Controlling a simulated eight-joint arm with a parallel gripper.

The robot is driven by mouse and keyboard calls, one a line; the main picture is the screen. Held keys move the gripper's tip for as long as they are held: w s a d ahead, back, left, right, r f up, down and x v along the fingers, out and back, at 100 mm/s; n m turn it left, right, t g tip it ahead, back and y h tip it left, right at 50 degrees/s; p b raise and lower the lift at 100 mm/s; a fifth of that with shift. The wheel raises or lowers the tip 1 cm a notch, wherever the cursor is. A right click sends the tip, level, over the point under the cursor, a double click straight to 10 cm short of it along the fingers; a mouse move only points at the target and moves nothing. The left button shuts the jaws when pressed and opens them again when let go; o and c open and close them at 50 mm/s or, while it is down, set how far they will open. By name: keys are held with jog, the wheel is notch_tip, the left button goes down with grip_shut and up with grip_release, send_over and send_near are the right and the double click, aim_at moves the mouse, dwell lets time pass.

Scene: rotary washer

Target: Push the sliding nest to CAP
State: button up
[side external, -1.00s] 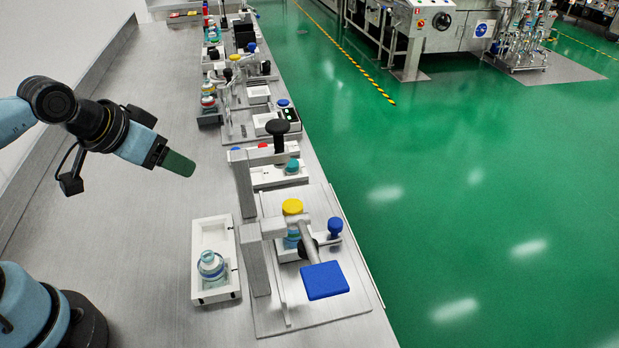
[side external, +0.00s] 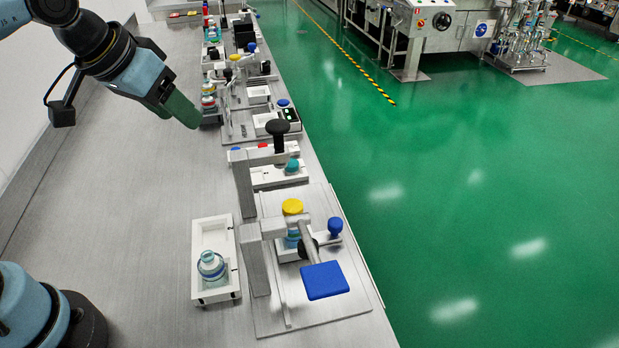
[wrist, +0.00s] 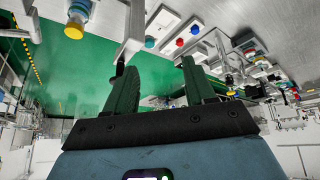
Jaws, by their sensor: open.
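My gripper (side external: 183,110) is in the air over the bench, left of the stations, with its green fingers tilted down to the right. In the wrist view, the two fingers (wrist: 158,66) stand apart with nothing between them. A low white block with a teal cap (side external: 292,165) sits beside the post with a black knob (side external: 277,130). The teal cap (wrist: 150,42) also shows in the wrist view, next to a red button and a blue button. I cannot tell for sure which part is the sliding nest, and no CAP marking is readable. My gripper touches none of these.
The nearer plate (side external: 330,312) carries a yellow-capped bottle (side external: 292,207), a blue knob (side external: 335,227) and a blue paddle (side external: 325,281). A white tray (side external: 228,293) holds a clear bottle. More stations line the bench farther back.

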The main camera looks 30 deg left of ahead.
jog(key=w+d+r+g, duration=0.2)
jog(key=w+d, duration=0.3)
jog(key=d, duration=0.1)
jog(key=g, duration=0.4)
send_over(336, 223)
notch_tip(336, 223, down, 9)
jog(key=shift+y, duration=0.3)
notch_tip(336, 223, down, 12)
jog(key=shift+w+a+f, duration=0.1)
jog(key=shift+w, duration=0.05)
jog(key=shift+c, duration=0.4)
grip_shut()
